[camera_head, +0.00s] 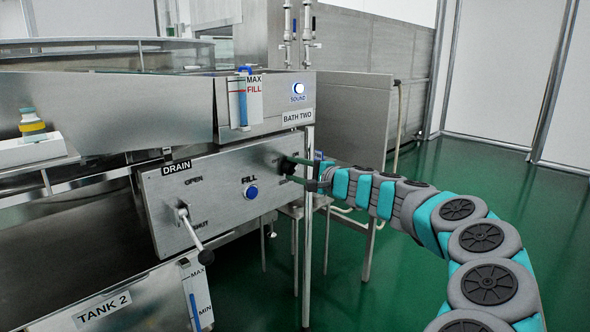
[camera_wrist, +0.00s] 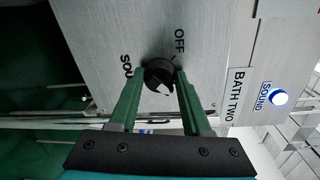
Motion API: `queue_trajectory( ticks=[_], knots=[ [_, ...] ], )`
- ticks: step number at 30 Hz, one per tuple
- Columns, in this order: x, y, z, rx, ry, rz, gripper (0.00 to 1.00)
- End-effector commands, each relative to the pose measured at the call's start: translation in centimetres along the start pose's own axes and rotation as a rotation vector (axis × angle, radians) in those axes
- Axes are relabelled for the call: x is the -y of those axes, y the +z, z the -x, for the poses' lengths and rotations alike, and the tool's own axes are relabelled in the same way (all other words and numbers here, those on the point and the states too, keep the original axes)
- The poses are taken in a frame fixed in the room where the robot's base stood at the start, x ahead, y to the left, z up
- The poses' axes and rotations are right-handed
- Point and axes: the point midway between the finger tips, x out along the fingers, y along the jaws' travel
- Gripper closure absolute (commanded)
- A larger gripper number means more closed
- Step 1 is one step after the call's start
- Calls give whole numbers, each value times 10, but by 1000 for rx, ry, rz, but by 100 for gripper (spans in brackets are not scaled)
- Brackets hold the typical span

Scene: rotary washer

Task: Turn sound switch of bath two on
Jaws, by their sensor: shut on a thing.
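The sound switch is a round black knob (camera_wrist: 159,74) on the steel panel, with a pale mark on its face, between an "OFF" label and a partly hidden label starting "SOU". In the head view the knob (camera_head: 285,165) is at the panel's right end, partly covered by my gripper. My gripper (camera_wrist: 158,80) has its two green fingers on either side of the knob, shut on it. My gripper also shows in the head view (camera_head: 291,171). The sound light (camera_head: 298,89) above the BATH TWO label (camera_head: 297,117) glows white and blue; it also shows in the wrist view (camera_wrist: 279,98).
On the same panel (camera_head: 222,215) are a blue FILL button (camera_head: 251,192) and a DRAIN lever (camera_head: 190,225) to the left. A thin steel post (camera_head: 307,255) stands just below my gripper. Green floor (camera_head: 480,165) is open at the right.

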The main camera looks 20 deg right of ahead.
Motion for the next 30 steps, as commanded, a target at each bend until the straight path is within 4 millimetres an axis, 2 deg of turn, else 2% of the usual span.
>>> queue_trajectory(
  ticks=[4,5,12,22,26,30],
  knots=[
    [-1,0,0,-1,0,-1,100],
    [-1,0,0,-1,0,-1,51],
    [0,0,0,0,0,0,24],
    [0,0,3,-1,-1,0,22],
    [0,-1,15,-1,-2,0,22],
    [-1,-1,35,-1,-1,0,22]
  ],
)
